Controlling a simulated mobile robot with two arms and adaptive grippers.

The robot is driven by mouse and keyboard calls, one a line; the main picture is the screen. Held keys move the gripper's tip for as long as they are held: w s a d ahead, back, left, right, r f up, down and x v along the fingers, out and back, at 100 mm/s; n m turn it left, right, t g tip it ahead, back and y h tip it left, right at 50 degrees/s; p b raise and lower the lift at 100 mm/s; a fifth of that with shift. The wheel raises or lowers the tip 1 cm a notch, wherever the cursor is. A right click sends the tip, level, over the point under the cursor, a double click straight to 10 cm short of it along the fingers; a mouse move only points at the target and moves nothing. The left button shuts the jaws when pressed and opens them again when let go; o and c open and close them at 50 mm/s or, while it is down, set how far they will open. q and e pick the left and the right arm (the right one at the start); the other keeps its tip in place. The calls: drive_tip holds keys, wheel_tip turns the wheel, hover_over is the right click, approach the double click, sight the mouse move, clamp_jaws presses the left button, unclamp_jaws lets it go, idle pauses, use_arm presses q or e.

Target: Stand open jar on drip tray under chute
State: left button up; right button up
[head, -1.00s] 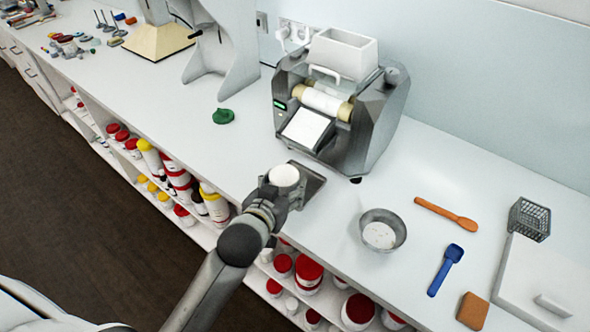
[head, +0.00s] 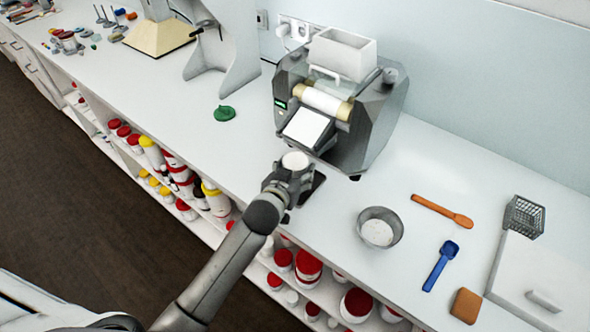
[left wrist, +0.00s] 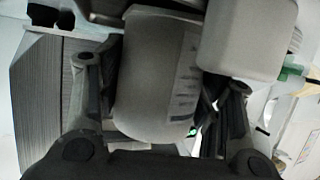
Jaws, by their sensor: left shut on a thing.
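The jar (head: 295,160) is pale, with a round white top. My left gripper (head: 290,178) is shut around it, and in the left wrist view the jar (left wrist: 150,85) with a printed label sits between the two fingers. The mill (head: 365,115) stands behind, with its white chute (head: 306,127) sloping down just beyond the jar. The dark drip tray (head: 318,181) lies in front of the mill, mostly hidden by gripper and jar. I cannot tell whether the jar touches the tray. My right gripper is not in view.
A green lid-like piece (head: 225,113) lies left of the mill. A metal bowl with white contents (head: 379,228), an orange spatula (head: 441,210) and a blue scoop (head: 440,266) lie to the right. The shelf below the counter holds several jars.

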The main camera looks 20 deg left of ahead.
use_arm(q)
drive_tip(key=shift+f, duration=0.1)
drive_tip(key=o, duration=0.9)
drive_tip(key=shift+c, duration=0.2)
drive_tip(key=shift+r, duration=0.2)
drive_tip(key=shift+s, duration=0.55)
drive_tip(key=b+v, duration=0.1)
drive_tip(key=v, duration=1)
drive_tip(key=shift+r, duration=0.2)
drive_tip(key=shift+w, duration=0.1)
